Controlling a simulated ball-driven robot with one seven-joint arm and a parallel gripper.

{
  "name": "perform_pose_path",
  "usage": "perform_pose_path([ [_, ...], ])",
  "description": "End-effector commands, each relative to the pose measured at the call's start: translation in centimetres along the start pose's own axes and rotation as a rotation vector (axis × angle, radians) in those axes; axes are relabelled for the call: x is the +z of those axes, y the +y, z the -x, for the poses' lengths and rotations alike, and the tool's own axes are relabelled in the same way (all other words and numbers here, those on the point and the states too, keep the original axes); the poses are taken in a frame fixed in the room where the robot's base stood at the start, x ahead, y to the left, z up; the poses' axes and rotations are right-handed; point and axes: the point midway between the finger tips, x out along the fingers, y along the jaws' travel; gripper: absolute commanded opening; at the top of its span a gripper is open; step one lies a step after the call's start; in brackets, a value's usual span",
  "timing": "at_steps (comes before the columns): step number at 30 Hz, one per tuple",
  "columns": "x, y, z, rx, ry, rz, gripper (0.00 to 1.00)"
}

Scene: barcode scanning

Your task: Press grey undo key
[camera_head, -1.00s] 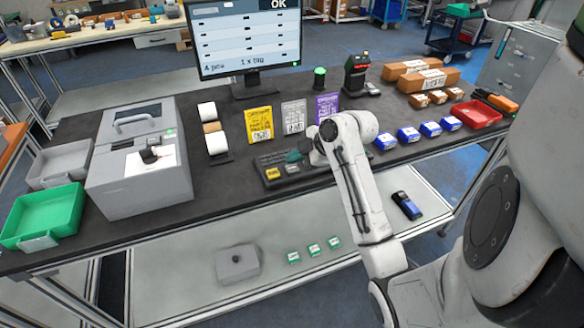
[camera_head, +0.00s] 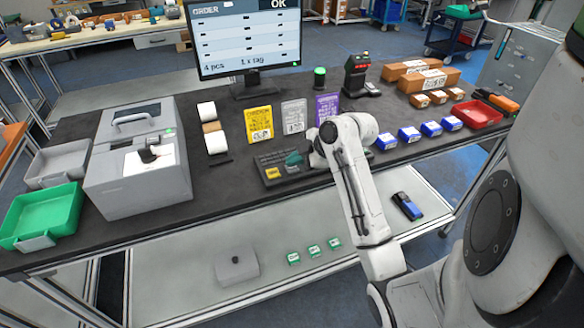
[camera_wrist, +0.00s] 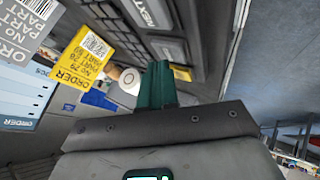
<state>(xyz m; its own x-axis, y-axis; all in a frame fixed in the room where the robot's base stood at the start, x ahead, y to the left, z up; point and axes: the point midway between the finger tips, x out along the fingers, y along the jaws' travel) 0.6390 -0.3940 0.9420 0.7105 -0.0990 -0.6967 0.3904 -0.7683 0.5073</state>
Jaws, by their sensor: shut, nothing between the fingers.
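A dark keypad (camera_head: 265,160) lies on the bench below the order cards, with a yellow key (camera_head: 272,173) at its front left and a grey key (camera_head: 292,168) to the right of that. I cannot read a label on the grey key, so I cannot tell whether it is the undo key. My gripper (camera_head: 293,157) has teal fingers, shut and empty, over the keypad. In the wrist view the shut fingers (camera_wrist: 157,75) stand before the keypad (camera_wrist: 165,30), which shows a NEXT label. Whether they touch a key cannot be told.
Yellow (camera_head: 259,124), grey (camera_head: 293,117) and purple (camera_head: 327,106) cards stand behind the keypad. Label rolls (camera_head: 213,128) and a grey printer (camera_head: 138,160) are to the left. Blue boxes (camera_head: 409,134) and a red tray (camera_head: 473,115) are to the right. A monitor (camera_head: 245,40) stands behind.

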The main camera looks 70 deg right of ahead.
Motion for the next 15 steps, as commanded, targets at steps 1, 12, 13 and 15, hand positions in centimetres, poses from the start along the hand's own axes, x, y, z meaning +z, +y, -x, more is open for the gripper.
perform_pose_path([
  [1,0.05,-0.07,-0.09,0.0,0.0,0.0,0.0],
  [12,0.26,-0.29,-0.38,-0.001,0.0,0.0,0.0],
  [13,0.28,-0.31,-0.41,-0.001,0.0,0.0,0.0],
  [15,0.32,-0.34,-0.46,-0.001,0.0,0.0,0.0],
])
